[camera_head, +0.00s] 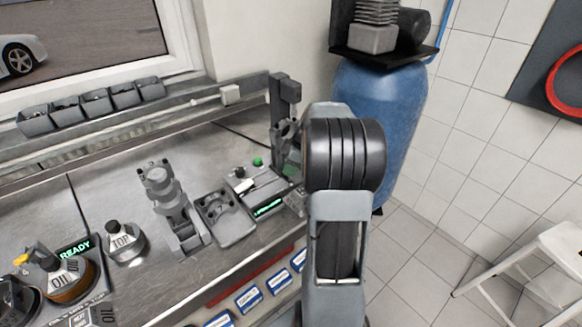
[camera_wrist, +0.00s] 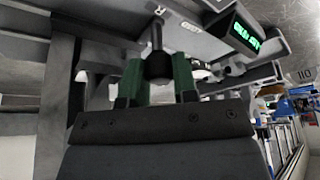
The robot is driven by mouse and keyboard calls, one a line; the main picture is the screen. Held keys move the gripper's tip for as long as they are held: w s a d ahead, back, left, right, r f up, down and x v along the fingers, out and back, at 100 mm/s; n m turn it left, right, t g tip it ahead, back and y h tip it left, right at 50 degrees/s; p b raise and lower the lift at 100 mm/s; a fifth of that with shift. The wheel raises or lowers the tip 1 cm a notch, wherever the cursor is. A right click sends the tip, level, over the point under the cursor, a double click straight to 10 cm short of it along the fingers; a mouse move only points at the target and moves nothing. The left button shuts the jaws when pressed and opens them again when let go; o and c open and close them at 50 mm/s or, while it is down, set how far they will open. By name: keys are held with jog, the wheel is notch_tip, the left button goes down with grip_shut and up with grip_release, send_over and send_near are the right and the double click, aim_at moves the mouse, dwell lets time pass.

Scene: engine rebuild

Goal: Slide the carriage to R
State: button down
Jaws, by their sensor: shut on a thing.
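My gripper (camera_wrist: 156,85) shows in the wrist view with green finger pads on both sides of a dark round knob (camera_wrist: 158,66). It is shut on this knob, which has a dark stem rising from it. A letter R (camera_wrist: 162,11) is marked on the grey panel close to the stem. In the head view my arm hides most of the gripper. The bench device (camera_head: 240,183) there has a green button and a green-lit display (camera_head: 268,207). I cannot make out the carriage's full shape or its exact position along its track.
A grey tray (camera_head: 226,219), a grey jointed fixture (camera_head: 170,200) and a pot marked TOP (camera_head: 124,242) stand left of the device. An OIL can (camera_head: 72,279) is further left. A blue tank (camera_head: 380,115) stands behind my arm.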

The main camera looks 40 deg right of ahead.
jog(key=c, duration=0.9)
grip_release()
jog(key=v, duration=1.4)
jog(key=shift+w, duration=0.1)
jog(key=shift+a+f, duration=0.1)
jog(key=s+a+f+m+g+h, duration=0.1)
jog(key=s+a+f+m+h, duration=0.2)
jog(key=a+f+m, duration=0.65)
jog(key=shift+t, duration=0.7)
jog(key=s+a, duration=0.3)
jog(key=a, duration=0.2)
jog(key=s+a, duration=0.3)
jog(key=a, duration=0.3)
jog(key=s+a, duration=0.2)
jog(key=a, duration=0.4)
jog(key=shift+s, duration=0.4)
